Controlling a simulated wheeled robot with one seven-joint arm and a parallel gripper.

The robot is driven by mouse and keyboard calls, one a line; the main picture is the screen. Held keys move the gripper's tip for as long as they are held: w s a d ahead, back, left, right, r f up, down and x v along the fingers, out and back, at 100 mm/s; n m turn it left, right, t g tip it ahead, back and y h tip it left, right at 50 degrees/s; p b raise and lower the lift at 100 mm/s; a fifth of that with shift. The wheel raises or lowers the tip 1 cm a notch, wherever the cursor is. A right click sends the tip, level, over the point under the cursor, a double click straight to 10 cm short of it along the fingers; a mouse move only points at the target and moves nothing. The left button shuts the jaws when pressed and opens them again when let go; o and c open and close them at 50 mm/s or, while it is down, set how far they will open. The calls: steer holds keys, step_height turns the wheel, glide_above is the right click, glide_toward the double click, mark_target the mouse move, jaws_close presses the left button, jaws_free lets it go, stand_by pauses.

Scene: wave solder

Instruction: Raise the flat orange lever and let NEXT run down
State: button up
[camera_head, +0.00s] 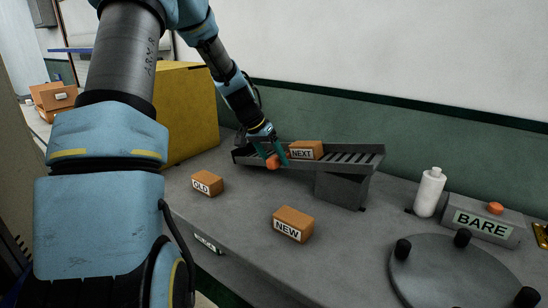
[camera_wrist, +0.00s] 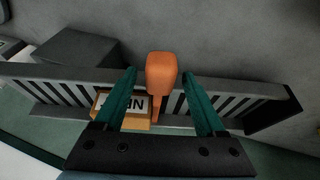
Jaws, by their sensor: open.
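The orange lever (camera_head: 273,162) is at the left part of a sloped grey slatted chute (camera_head: 362,160), just left of the NEXT box. In the wrist view the lever (camera_wrist: 160,75) lies between my two open fingers, with a gap on each side. My gripper (camera_head: 275,152) is open around it; its fingers also show in the wrist view (camera_wrist: 162,80). The orange-brown NEXT box (camera_head: 306,150) rests on the chute against or close to the lever; I cannot tell if they touch. In the wrist view the box (camera_wrist: 138,122) is partly hidden by a finger.
An OLD box (camera_head: 208,183) and a NEW box (camera_head: 293,224) sit on the grey bench. A yellow cabinet (camera_head: 186,112) stands behind left. A white bottle (camera_head: 430,191), a BARE block (camera_head: 484,222) and a round grey plate with black knobs (camera_head: 450,272) are at right.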

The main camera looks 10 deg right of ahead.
jaws_close()
stand_by(0.7)
stand_by(0.8)
